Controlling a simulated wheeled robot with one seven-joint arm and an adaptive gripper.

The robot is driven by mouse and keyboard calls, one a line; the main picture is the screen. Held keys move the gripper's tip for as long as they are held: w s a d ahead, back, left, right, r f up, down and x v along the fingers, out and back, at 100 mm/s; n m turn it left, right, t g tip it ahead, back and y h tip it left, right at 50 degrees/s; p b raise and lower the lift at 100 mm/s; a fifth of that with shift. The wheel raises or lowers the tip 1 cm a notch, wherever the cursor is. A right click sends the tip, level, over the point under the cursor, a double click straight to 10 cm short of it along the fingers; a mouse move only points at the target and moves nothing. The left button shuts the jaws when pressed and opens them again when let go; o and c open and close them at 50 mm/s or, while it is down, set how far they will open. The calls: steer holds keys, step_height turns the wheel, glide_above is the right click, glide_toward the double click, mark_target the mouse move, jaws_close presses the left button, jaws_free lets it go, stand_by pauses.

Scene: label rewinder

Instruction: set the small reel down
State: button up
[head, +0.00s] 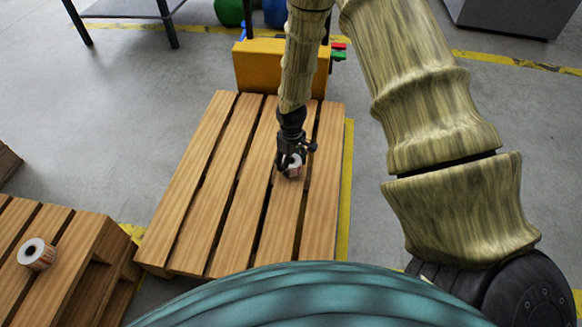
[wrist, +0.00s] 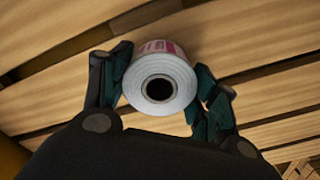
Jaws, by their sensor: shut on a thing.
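The small reel (wrist: 186,76) is white with pink print and a dark hollow core. My gripper (wrist: 160,92) is shut on it, one finger on each side, in the wrist view. In the head view my gripper (head: 291,163) is over the slatted wooden pallet (head: 215,165), right of its middle, and the reel (head: 293,171) shows partly between the fingers. The fingers hide part of the reel there. I cannot tell whether the reel touches the slats or hangs just above them.
Another reel (head: 37,254) lies on a second wooden pallet (head: 75,275) at the lower left. A yellow-orange machine part (head: 258,66) stands at the pallet's far end. Dark gaps run between the slats. The slats left of my gripper are clear.

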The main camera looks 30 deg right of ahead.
steer(key=shift+f, duration=0.6)
steer(key=shift+f, duration=0.1)
steer(key=o, duration=1.1)
step_height(320, 180, up, 12)
steer(key=p, duration=0.6)
